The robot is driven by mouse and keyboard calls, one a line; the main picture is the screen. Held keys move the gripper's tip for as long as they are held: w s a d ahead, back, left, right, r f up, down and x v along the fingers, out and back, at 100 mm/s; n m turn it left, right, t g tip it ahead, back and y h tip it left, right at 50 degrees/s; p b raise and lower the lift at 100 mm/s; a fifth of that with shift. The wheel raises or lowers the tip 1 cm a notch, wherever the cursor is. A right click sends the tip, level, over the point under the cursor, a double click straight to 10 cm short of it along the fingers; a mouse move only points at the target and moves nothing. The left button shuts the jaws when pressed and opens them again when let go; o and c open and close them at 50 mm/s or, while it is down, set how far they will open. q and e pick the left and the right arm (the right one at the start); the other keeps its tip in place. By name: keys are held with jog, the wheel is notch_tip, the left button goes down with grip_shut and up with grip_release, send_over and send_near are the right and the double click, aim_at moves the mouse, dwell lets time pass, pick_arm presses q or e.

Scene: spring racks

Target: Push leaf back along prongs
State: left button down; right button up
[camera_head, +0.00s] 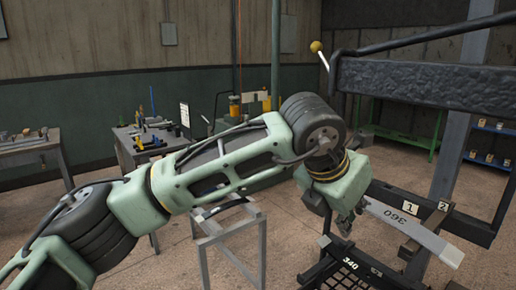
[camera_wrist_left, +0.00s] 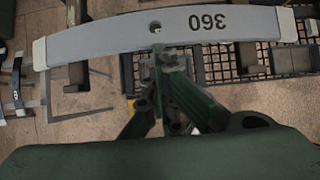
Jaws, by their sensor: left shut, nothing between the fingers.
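The leaf (camera_wrist_left: 110,38) is a long, slightly curved grey bar marked 360, with pale ends and a small hole near its middle. It lies across dark prongs (camera_wrist_left: 77,75) in the left wrist view. In the head view the leaf (camera_head: 385,216) reaches right from my gripper, its left part hidden behind it. My left gripper (camera_wrist_left: 160,58) is shut and empty, its fingertips at the leaf's near edge just below the hole. They seem to touch the edge, but contact is not certain. The left gripper also shows in the head view (camera_head: 346,226). My right gripper is not in view.
The dark rack has number tags 1 (camera_head: 410,207) and 2 (camera_head: 443,206), a lower mesh part marked 340 (camera_head: 350,265) and a thick black upper beam (camera_head: 430,83). A grey metal stand (camera_head: 230,230) is left of it. Tool tables stand farther back left.

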pick_arm(q)
jog(key=shift+a+f, duration=0.15)
jog(key=shift+f, duration=0.25)
jog(key=s+a+b, duration=0.1)
jog(key=a+b, duration=0.1)
jog(key=s+a+b, duration=0.2)
jog(key=shift+s+a+r, duration=0.1)
jog(key=shift+a+r, duration=0.1)
dwell(0.4)
